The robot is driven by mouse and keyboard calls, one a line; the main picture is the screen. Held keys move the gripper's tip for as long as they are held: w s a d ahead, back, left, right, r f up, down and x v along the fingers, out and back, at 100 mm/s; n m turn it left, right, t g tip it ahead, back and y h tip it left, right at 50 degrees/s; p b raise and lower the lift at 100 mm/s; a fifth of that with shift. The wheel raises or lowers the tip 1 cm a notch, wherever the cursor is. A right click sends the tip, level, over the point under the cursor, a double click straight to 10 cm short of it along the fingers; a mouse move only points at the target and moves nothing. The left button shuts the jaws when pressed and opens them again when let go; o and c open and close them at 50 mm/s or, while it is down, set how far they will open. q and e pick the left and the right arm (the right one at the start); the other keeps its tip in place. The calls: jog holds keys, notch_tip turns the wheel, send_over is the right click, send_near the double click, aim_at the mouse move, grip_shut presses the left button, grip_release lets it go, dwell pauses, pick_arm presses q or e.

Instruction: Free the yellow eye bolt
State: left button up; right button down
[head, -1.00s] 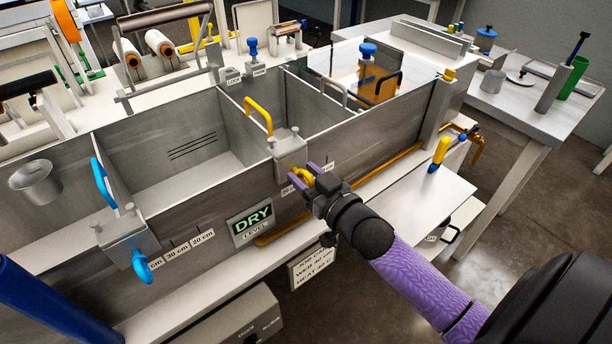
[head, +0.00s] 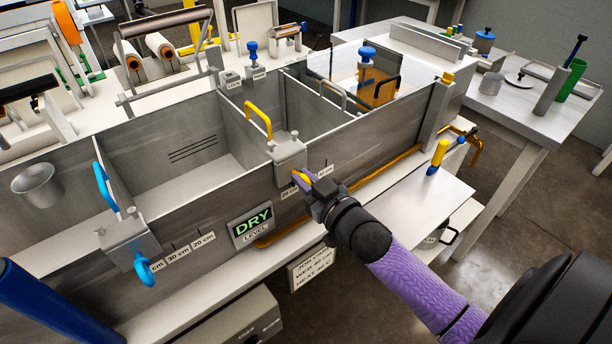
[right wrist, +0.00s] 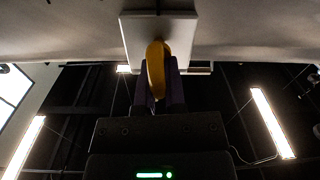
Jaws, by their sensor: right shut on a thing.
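The yellow eye bolt (head: 302,178) sticks out from the front of a grey metal clamp block (head: 290,150) on the bath's front wall. My right gripper (head: 308,183) is shut on the eye bolt. In the right wrist view the yellow ring (right wrist: 157,68) stands between the two purple fingers (right wrist: 158,88), in front of the pale block (right wrist: 183,32). A yellow handle (head: 258,118) rises from the divider behind this block. A blue eye bolt (head: 144,270) sits on another block (head: 128,240) at the left, below a blue handle (head: 104,186). My left gripper is not seen.
The steel bath wall (head: 215,215) carries a "DRY" level display (head: 252,223) and depth labels. A glass pane (head: 340,65) stands over the bath's right end.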

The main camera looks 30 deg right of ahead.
jog(key=n+p, duration=0.1)
jog(key=n, duration=0.1)
jog(key=shift+a+r+n, duration=0.1)
jog(key=shift+a+n, duration=0.05)
jog(key=shift+n, duration=0.15)
jog(key=n+p, duration=0.1)
jog(key=n, duration=0.1)
jog(key=shift+a+n, duration=0.1)
jog(key=shift+n, duration=0.3)
jog(key=n, duration=0.3)
jog(key=shift+a+f, duration=0.1)
jog(key=shift+f, duration=0.15)
jog(key=shift+a+f+n+p, duration=0.1)
jog(key=shift+n+p, duration=0.2)
jog(key=shift+n, duration=0.8)
jog(key=c, duration=0.7)
grip_release()
